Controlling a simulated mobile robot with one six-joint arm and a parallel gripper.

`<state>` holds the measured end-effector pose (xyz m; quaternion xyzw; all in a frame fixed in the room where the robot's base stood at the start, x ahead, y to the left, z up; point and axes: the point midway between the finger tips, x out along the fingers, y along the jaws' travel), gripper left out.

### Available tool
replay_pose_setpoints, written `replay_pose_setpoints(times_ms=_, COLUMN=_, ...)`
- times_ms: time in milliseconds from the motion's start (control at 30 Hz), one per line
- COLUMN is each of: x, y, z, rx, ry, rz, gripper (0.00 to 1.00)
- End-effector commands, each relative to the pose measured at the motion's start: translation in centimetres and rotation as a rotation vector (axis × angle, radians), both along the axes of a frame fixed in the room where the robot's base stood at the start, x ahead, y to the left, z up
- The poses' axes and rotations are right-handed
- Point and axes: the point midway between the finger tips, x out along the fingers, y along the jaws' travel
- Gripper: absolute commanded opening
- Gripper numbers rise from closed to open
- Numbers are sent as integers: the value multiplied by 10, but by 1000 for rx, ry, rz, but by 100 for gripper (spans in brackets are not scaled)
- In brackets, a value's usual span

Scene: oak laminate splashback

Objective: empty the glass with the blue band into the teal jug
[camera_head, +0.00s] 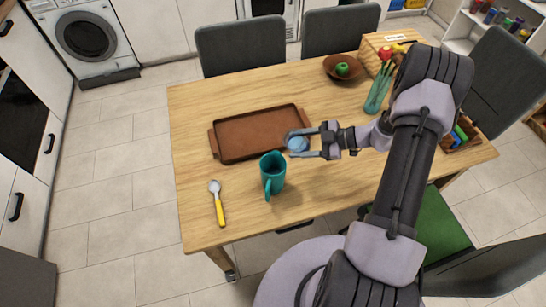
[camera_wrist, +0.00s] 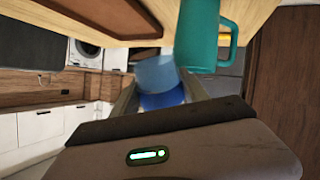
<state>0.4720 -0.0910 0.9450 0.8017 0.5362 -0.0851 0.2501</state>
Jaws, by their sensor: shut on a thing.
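The glass with the blue band (camera_head: 297,144) is between the two fingers of my gripper (camera_head: 298,144), which is shut on it. In the wrist view the glass (camera_wrist: 155,73) shows pale blue with a darker blue band. The teal jug (camera_head: 273,176) stands on the table just left of and nearer than the glass, handle toward the front edge. In the wrist view the jug (camera_wrist: 197,35) is close beside the glass, with the table at the top of the picture. The glass's exact tilt and its contents are hard to tell.
A brown tray (camera_head: 232,153) lies behind and left of the jug. A spoon with a yellow handle (camera_head: 218,205) lies at the left front. A brown bowl with a green fruit (camera_head: 342,69) and a teal utensil holder (camera_head: 377,96) stand farther back. The table in front of the jug is clear.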

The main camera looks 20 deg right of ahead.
Motion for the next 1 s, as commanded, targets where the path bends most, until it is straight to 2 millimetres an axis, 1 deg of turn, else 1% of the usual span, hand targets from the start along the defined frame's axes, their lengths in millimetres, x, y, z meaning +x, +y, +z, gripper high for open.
replay_pose_setpoints(times_ms=33, x=-1, y=2, z=6, rx=-19, ry=-5, rz=0, gripper=0)
replay_pose_setpoints(times_ms=233, x=-3, y=9, z=20, rx=-118, ry=-32, rz=1, gripper=0)
replay_pose_setpoints(times_ms=333, x=-2, y=9, z=13, rx=-141, ry=-38, rz=0, gripper=0)
replay_pose_setpoints(times_ms=1000, x=-2, y=10, z=11, rx=-228, ry=-62, rz=-1, gripper=0)
